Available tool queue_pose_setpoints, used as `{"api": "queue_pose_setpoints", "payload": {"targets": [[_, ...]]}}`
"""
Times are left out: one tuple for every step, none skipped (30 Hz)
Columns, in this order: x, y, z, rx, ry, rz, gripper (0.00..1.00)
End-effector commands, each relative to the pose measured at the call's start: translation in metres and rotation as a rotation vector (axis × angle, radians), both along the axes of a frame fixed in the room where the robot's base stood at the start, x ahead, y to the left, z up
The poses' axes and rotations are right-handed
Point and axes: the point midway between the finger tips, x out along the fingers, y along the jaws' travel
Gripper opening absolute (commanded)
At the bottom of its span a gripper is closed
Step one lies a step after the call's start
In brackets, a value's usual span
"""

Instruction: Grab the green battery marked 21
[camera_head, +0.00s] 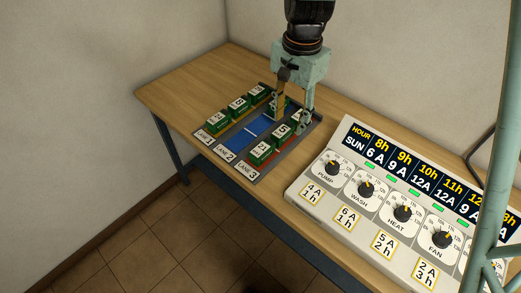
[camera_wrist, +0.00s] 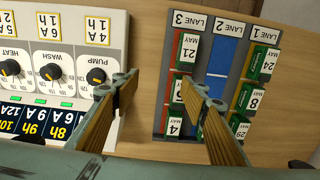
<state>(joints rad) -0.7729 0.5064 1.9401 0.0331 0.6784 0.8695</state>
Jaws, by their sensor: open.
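The green battery marked 21 (camera_head: 263,150) stands at the near end of lane 3, beside the lane label. In the wrist view the battery marked 21 (camera_wrist: 186,53) sits right of and beyond the fingertips. My gripper (camera_head: 290,122) is open and empty, pointing down over the far part of the rack. In the wrist view its two fingers (camera_wrist: 154,79) are spread apart, and the right one covers part of lane 3. Another green battery marked 5 (camera_head: 282,132) is behind 21 in lane 3. A battery marked 4 (camera_wrist: 174,127) is farther along, partly hidden.
Lane 1 holds green batteries marked 24 (camera_wrist: 263,65), 8 (camera_wrist: 252,97) and 29 (camera_wrist: 239,126). A control panel with knobs (camera_head: 390,203) stands right of the rack. Bare table (camera_head: 180,90) lies left of it.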

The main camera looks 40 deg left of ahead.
Motion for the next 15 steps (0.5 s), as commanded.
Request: {"api": "queue_pose_setpoints", "payload": {"targets": [[-0.006,0.013,-0.004,-0.006,0.002,0.005,0.40],[-0.008,0.020,-0.006,-0.008,0.001,0.006,0.40],[-0.012,0.028,-0.010,-0.012,0.001,0.005,0.40],[-0.014,0.034,-0.012,-0.014,0.001,0.005,0.40],[-0.017,0.039,-0.014,-0.016,0.001,0.005,0.40],[-0.020,0.046,-0.017,-0.019,0.000,0.004,0.40],[-0.022,0.050,-0.019,-0.021,0.000,0.004,0.40],[-0.024,0.054,-0.021,-0.022,0.000,0.005,0.40],[-0.026,0.059,-0.022,-0.023,-0.001,0.005,0.40],[-0.027,0.061,-0.023,-0.024,-0.002,0.004,0.40],[-0.028,0.064,-0.025,-0.025,-0.002,0.004,0.40],[-0.029,0.066,-0.026,-0.026,-0.002,0.004,0.40],[-0.030,0.067,-0.027,-0.027,-0.003,0.004,0.40],[-0.030,0.068,-0.027,-0.028,-0.003,0.003,0.40],[-0.031,0.069,-0.028,-0.028,-0.003,0.003,0.40]]}}
